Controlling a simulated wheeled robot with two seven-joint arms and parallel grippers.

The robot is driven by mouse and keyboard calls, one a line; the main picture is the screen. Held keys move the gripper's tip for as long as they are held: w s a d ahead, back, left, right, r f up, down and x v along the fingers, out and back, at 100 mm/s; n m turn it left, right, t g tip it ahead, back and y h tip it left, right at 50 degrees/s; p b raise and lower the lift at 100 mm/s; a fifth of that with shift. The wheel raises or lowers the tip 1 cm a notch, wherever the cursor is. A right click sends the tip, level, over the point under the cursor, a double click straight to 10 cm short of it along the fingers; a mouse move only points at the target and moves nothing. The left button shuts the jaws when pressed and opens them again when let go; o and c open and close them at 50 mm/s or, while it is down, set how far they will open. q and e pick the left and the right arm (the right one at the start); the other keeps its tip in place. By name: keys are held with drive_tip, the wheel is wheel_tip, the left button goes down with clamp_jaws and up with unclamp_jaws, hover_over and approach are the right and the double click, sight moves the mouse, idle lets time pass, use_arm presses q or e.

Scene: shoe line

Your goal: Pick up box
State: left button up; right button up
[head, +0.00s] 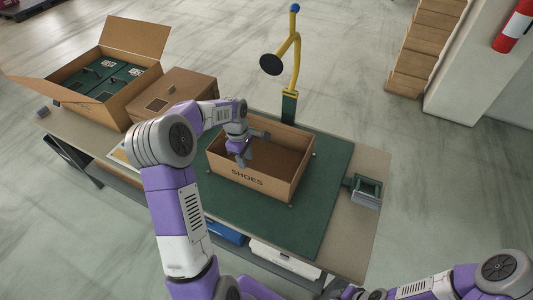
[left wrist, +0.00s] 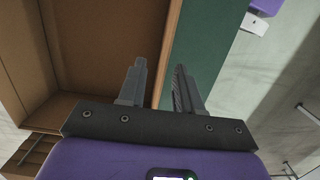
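An open, empty-looking brown box (head: 285,178) marked SHOES stands on the green mat (head: 325,200) in the middle of the table. My left gripper (head: 246,159) is at the left part of the box in the head view. In the left wrist view, the two fingers of the left gripper (left wrist: 160,88) are apart. One brown box wall (left wrist: 170,50) shows between them, with the box inside on the left and green mat on the right. Contact with the wall cannot be told. My right arm shows at the lower right of the head view, but its fingers do not show.
A closed brown box (head: 175,90) and an open carton (head: 105,85) with green contents stand on the table (head: 352,225) at the left. A yellow stand (head: 295,65) rises behind the shoe box. A small green-grey holder (head: 367,190) sits at the right edge.

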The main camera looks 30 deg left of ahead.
use_arm(q)
drive_tip(key=shift+s+f, duration=0.45)
drive_tip(key=f, duration=0.2)
drive_tip(key=d+f+b, duration=0.1)
drive_tip(key=f, duration=0.2)
drive_tip(key=shift+w+f+b, duration=0.15)
drive_tip(key=shift+b, duration=0.15)
use_arm(e)
drive_tip(key=shift+s+f, duration=0.35)
drive_tip(key=shift+f, duration=0.45)
use_arm(q)
drive_tip(key=shift+c, duration=0.5)
clamp_jaws()
